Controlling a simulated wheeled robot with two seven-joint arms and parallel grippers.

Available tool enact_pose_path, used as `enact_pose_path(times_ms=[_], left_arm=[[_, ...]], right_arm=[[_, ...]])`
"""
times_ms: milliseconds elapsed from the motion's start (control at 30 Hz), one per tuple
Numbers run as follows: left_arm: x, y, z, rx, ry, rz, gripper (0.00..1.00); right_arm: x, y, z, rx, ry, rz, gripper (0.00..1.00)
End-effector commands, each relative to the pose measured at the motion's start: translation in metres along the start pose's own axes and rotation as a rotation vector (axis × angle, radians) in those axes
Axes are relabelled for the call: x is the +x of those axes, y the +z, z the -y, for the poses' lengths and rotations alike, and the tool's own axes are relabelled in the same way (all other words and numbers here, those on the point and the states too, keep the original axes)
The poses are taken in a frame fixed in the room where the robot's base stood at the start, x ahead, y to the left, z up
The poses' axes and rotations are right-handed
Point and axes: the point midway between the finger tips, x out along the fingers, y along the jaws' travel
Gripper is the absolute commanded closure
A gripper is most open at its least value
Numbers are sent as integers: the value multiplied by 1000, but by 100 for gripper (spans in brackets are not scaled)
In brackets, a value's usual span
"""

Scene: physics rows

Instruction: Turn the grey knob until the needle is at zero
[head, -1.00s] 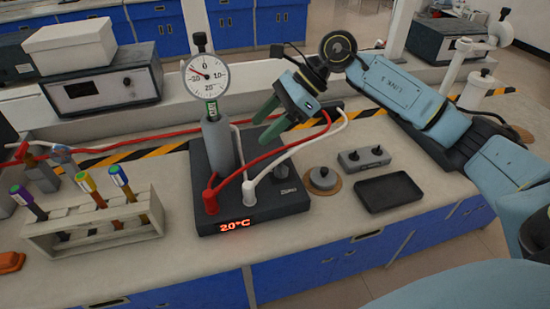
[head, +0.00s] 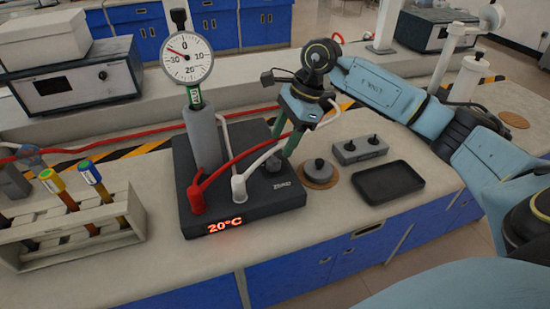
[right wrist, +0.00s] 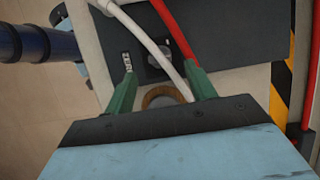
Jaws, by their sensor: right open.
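The round white dial (head: 187,57) stands on a grey post at the back of the black box (head: 240,208). Its red needle points up and left, left of the 0 at the top. The grey knob (right wrist: 160,66) is on the box's top beside the ZERO label (head: 283,184), partly behind the white cable in the right wrist view. My right gripper (head: 281,148) is open and points down above the box's right side. In the right wrist view its green fingers (right wrist: 161,74) are on either side of the knob, apart from it. My left gripper is not in view.
Red (head: 250,152) and white (head: 258,162) cables arch over the box close to the right fingers. A grey weight on a wooden disc (head: 318,185), a two-knob grey block (head: 359,150) and a black tray (head: 388,182) stand to the right. A tube rack (head: 75,240) is left.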

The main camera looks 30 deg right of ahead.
Motion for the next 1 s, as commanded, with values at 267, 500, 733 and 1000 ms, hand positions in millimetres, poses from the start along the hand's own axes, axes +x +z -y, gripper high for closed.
enact_pose_path(times_ms=[267,500,733,1000], left_arm=[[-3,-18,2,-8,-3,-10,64],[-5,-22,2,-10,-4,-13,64],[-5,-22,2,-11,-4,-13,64],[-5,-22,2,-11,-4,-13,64]], right_arm=[[47,0,0,0,1,1,45],[59,0,0,0,1,0,45],[59,0,0,1,0,0,46],[59,0,0,1,0,0,81]])
